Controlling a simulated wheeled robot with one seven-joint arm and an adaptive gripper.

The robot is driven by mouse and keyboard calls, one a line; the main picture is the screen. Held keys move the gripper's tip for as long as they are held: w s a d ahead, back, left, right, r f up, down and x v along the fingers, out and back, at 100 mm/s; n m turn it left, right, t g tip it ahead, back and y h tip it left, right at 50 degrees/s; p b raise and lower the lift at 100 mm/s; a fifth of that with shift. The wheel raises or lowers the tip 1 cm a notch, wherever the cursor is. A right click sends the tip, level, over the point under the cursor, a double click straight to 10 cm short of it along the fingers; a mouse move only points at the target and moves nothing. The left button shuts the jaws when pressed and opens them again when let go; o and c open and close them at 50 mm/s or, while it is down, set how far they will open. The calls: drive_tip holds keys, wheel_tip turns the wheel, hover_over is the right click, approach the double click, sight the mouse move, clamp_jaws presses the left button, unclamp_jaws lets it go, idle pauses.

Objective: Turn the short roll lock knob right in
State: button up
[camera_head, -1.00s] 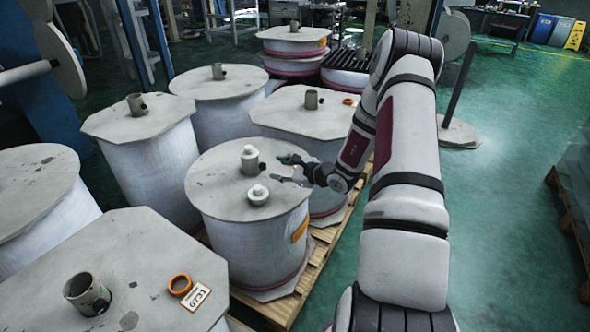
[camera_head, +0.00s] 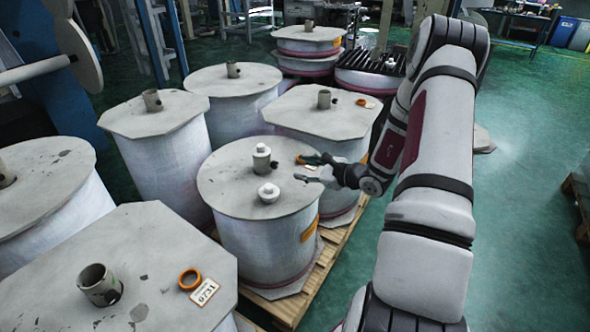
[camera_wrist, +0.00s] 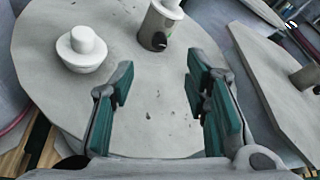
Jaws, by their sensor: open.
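The short roll (camera_head: 230,195) has a round grey lid and stands in the middle of the head view. A grey core stub (camera_head: 261,160) with a white top rises from its lid. The small black lock knob (camera_head: 274,164) sticks out of the stub's side. In the wrist view the knob (camera_wrist: 159,41) shows beyond the fingertips, facing them. My gripper (camera_head: 311,168) is open and empty above the right part of the lid, to the right of the knob and apart from it. The wrist view shows its two green-padded fingers (camera_wrist: 158,88) spread wide.
A white stepped cap (camera_head: 268,193) sits on the same lid, near the stub; it also shows left of my fingers in the wrist view (camera_wrist: 82,50). Taller rolls with stubs crowd around. An orange ring (camera_head: 190,279) and label card (camera_head: 204,292) lie on the front roll.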

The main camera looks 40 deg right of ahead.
sight(277, 165)
drive_tip(key=shift+w+d+m+y+b, duration=0.25)
drive_tip(key=shift+d+m+y+b, duration=0.3)
drive_tip(key=shift+b, duration=0.55)
drive_tip(key=w+a+f+b, duration=0.1)
drive_tip(key=w, duration=0.2)
drive_tip(key=w+f+m+b, duration=0.1)
drive_tip(key=w+f+b, duration=0.1)
drive_tip(key=w, duration=0.2)
drive_tip(key=w+a+f+m+g+y+b, duration=0.1)
drive_tip(key=w+f+b, duration=0.1)
drive_tip(key=w, duration=0.2)
drive_tip(key=shift+w+a, duration=0.15)
drive_tip(key=shift+a, duration=0.2)
drive_tip(key=shift+c, duration=0.6)
clamp_jaws()
